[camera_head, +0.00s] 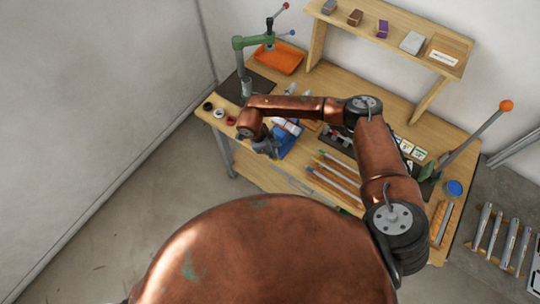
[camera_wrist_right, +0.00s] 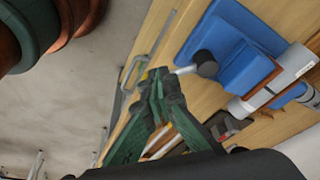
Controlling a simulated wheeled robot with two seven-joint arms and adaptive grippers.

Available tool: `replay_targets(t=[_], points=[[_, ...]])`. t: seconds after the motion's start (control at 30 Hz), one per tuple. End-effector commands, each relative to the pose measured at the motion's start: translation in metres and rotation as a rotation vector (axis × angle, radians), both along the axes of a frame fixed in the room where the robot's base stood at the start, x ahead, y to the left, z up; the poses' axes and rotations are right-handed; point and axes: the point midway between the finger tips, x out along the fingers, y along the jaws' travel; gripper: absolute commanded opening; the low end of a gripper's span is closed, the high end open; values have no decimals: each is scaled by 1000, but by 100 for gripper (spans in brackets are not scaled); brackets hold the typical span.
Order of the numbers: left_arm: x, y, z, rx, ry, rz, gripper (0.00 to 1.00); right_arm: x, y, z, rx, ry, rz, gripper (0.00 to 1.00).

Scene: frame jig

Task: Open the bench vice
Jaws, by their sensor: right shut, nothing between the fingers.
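The blue bench vice (camera_head: 287,143) sits at the front edge of the wooden bench, left of its middle. In the right wrist view the vice (camera_wrist_right: 222,35) is at the upper right, with a pale handle bar (camera_wrist_right: 186,70) ending in a dark knob (camera_wrist_right: 205,64). My right gripper (camera_head: 273,154) is just left of the vice. In the right wrist view its green fingers (camera_wrist_right: 160,76) are shut and empty, their tips close to the bar's left end; I cannot tell whether they touch it. My left gripper is not in view.
A green press (camera_head: 252,42) and an orange tray (camera_head: 279,59) stand at the back left. Several long tools (camera_head: 332,182) lie right of the vice. An orange-knobbed lever (camera_head: 480,134) rises at the right. A shelf (camera_head: 398,37) is behind. My arm hides part of the bench.

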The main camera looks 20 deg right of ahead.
Motion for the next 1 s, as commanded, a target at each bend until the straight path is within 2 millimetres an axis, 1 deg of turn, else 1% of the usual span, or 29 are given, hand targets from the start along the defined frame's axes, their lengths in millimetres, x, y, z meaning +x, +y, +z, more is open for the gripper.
replay_targets(t=[0.03,0.2,0.5,0.7,0.87,1.0], points=[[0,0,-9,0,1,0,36,-2,-4,-5,-3,0,38,0],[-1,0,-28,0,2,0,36,-6,-14,-6,-3,0,197,0],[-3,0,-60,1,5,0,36,-11,-33,-6,-4,2,476,0],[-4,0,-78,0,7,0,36,-11,-44,-6,-2,3,634,0],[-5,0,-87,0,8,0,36,-10,-50,-5,-1,3,727,0],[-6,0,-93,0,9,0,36,-10,-54,-4,-1,5,719,0]])
